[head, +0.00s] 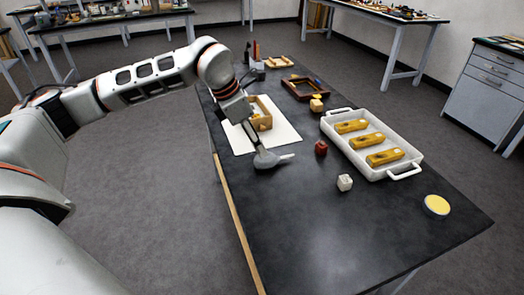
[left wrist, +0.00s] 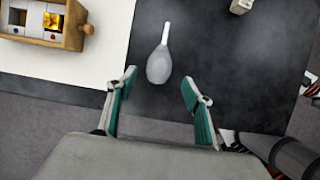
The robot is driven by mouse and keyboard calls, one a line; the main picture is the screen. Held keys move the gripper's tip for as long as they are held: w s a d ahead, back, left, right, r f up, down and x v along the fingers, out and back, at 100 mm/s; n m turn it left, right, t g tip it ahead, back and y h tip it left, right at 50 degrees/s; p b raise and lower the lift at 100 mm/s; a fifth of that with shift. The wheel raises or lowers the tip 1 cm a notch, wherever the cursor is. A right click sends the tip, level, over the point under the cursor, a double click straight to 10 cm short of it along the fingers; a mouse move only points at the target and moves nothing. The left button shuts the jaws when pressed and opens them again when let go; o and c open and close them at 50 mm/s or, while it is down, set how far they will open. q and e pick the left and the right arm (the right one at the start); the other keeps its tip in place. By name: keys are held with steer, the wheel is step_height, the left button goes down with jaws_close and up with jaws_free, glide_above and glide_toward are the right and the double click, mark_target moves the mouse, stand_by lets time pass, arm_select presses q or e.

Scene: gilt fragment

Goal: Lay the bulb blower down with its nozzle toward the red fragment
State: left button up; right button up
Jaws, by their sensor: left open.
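The grey bulb blower (head: 267,159) lies on its side on the dark table, near the edge closest to my left arm. Its nozzle points right in the head view, roughly toward the red fragment (head: 321,147), with a gap between them. The left wrist view shows the blower (left wrist: 159,66) just beyond the fingertips, nozzle pointing up the picture. My left gripper (left wrist: 158,83) is open and empty, its fingers spread either side of the bulb's near end without visible contact. In the head view the left gripper (head: 252,139) is over the bulb. My right gripper is out of view.
A wooden box (head: 263,123) stands on a white sheet (head: 286,134) beside the blower. A pale fragment (head: 345,183), a white tray (head: 409,146) holding gold pieces and a round yellow-topped item (head: 437,205) lie to the right. The front of the table is clear.

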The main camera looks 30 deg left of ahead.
arm_select(q)
steer(key=shift+v, duration=2.25)
steer(key=shift+f, duration=0.1)
